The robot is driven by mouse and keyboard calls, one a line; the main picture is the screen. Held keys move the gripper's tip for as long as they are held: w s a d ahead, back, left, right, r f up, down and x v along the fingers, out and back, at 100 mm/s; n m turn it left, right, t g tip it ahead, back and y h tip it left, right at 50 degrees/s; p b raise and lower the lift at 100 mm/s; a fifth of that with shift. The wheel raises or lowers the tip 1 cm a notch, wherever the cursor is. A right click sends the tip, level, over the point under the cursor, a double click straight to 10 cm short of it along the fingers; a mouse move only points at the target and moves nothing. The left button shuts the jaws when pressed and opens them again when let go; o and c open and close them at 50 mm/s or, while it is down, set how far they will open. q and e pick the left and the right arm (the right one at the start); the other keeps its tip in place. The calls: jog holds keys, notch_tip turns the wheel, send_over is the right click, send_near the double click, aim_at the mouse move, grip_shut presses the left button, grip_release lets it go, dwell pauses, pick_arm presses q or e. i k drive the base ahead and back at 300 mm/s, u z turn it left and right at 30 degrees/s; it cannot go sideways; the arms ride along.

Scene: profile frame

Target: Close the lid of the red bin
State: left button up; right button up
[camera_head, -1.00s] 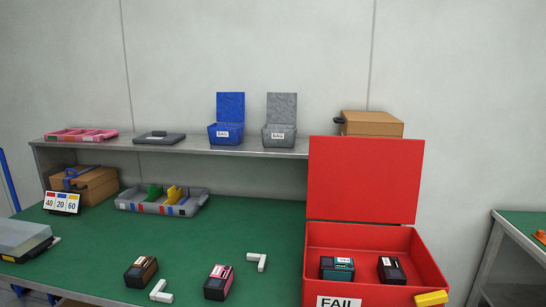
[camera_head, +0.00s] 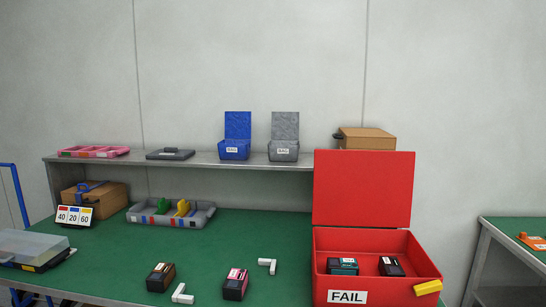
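The red bin (camera_head: 384,293) stands at the right end of the green table, with a white FAIL label on its front. Its red lid (camera_head: 363,188) is open and stands upright at the back of the bin. Inside lie a teal-and-black box (camera_head: 343,266) and a black box (camera_head: 391,266). A yellow block (camera_head: 428,287) is at the bin's front right corner. Neither of my grippers is in view.
A brown-topped box (camera_head: 160,277), a pink-topped box (camera_head: 235,284) and white L-shaped pieces (camera_head: 267,266) lie left of the bin. A shelf (camera_head: 200,160) behind holds blue (camera_head: 236,138) and grey (camera_head: 285,138) open bins. The table's middle (camera_head: 250,235) is clear.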

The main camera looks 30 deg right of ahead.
aim_at(351, 188)
jog(key=u, duration=0.4)
jog(key=i, duration=0.9)
jog(key=z, duration=0.15)
